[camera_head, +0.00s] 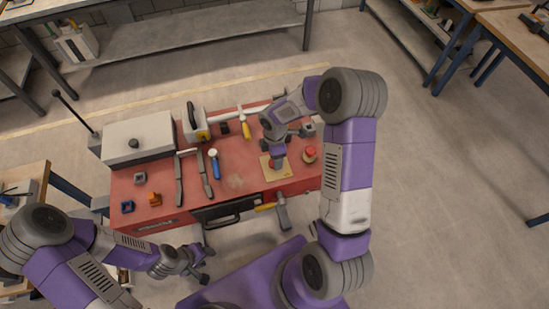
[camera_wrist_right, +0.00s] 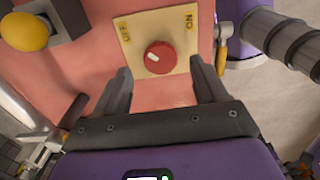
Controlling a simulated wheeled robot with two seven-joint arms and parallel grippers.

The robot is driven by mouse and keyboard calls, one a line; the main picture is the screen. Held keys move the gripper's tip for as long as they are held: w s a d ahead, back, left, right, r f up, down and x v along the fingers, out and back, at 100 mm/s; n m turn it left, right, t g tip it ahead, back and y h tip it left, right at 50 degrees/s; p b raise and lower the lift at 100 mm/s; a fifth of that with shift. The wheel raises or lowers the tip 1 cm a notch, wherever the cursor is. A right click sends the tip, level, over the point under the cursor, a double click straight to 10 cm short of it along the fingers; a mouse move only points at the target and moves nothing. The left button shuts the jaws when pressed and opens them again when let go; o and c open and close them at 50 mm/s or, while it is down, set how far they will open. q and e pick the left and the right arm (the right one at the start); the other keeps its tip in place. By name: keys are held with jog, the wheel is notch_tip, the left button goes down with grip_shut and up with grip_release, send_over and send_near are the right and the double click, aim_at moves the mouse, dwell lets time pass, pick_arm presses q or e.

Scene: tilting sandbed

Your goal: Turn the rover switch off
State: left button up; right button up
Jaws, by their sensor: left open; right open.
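The rover switch is a red round knob (camera_wrist_right: 160,57) on a beige plate (camera_wrist_right: 140,16), with OFF lettering at the plate's left and ON at its right in the wrist view. A white mark on the knob points up and left. My right gripper (camera_wrist_right: 161,66) is open, its fingers on either side of the knob in the picture; I cannot tell whether they touch it. In the head view the plate (camera_head: 265,173) lies on the red bench, with the right gripper (camera_head: 279,164) over it, partly hiding the knob. My left gripper (camera_head: 210,264) is open and empty in front of the bench.
A yellow dome (camera_wrist_right: 24,32) shows at the upper left in the wrist view.

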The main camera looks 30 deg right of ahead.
jog(key=shift+r, duration=2.2)
